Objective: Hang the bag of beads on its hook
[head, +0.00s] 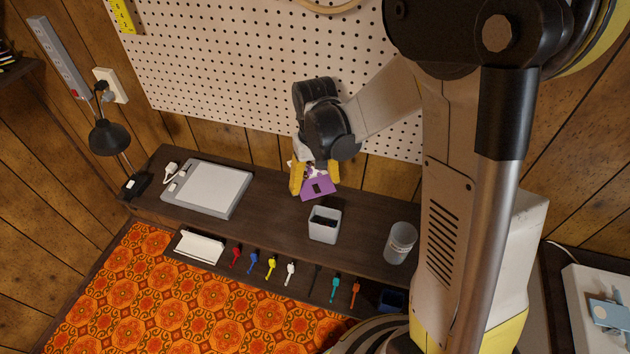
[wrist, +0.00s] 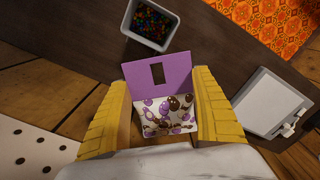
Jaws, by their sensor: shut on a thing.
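The bag of beads (head: 316,187) has a purple header card with a slot and a clear pouch of purple, brown and white beads. My gripper (head: 315,178) is shut on it, with a yellow finger on each side, above the dark shelf in front of the pegboard. In the wrist view the bag (wrist: 163,95) sits between the fingers of my gripper (wrist: 163,112), its slotted card pointing away from the palm. A pegboard (head: 240,75) fills the wall behind. I cannot make out the bag's hook in either view.
A black lamp (head: 110,137) stands at left. Several coloured tools, including a red one (head: 236,256), line the front edge.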

